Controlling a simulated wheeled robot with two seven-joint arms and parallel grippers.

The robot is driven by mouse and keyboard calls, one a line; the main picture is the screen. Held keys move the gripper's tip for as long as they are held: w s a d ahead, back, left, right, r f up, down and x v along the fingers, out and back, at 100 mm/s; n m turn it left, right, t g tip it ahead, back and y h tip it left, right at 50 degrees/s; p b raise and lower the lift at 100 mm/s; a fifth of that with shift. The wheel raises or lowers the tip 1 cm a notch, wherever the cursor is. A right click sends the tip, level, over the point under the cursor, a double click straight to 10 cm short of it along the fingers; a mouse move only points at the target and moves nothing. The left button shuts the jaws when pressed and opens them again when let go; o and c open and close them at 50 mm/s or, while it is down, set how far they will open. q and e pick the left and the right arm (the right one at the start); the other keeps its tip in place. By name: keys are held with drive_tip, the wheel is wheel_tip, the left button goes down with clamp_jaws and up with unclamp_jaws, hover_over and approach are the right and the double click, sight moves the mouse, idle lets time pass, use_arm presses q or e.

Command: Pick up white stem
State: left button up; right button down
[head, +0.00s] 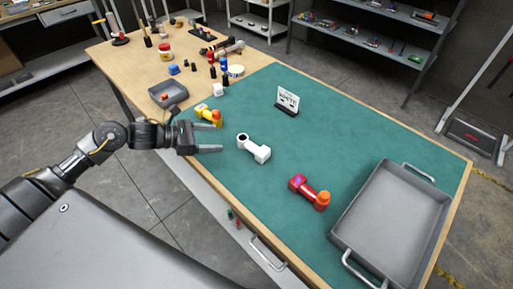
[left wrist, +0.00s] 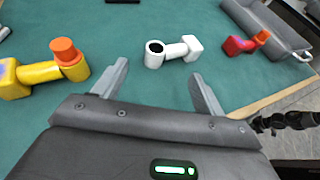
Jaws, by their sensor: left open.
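The white stem (head: 254,148) lies on the green mat near the middle of the table. In the left wrist view the white stem (left wrist: 173,50) lies ahead of the fingers, with its open round end on the left and its block end on the right. My left gripper (head: 222,139) is open and empty, to the left of the stem and apart from it. Its two fingers also show in the left wrist view (left wrist: 158,85), spread with nothing between them. My right gripper is not in view.
A yellow stem with an orange cap (head: 209,115) lies behind my left gripper. A red stem (head: 309,192) lies to the right, before a large grey tray (head: 345,238). A small sign (head: 287,101) stands behind the white stem. The mat around the white stem is clear.

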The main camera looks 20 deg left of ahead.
sight(247, 139)
use_arm(q)
drive_tip(key=x, duration=0.4)
drive_tip(key=shift+w+p, duration=0.1)
drive_tip(key=shift+p, duration=0.3)
drive_tip(key=shift+d+p, duration=0.15)
drive_tip(key=shift+p, duration=0.15)
drive_tip(key=p+x, duration=0.2)
drive_tip(key=x, duration=0.2)
drive_tip(key=shift+w+d+f, duration=0.25)
drive_tip(key=shift+d+f, duration=0.05)
drive_tip(key=shift+f, duration=0.05)
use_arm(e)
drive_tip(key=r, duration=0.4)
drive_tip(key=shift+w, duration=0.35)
use_arm(q)
drive_tip(key=shift+c, duration=0.4)
drive_tip(key=c, duration=1.4)
drive_tip(key=shift+o, duration=0.2)
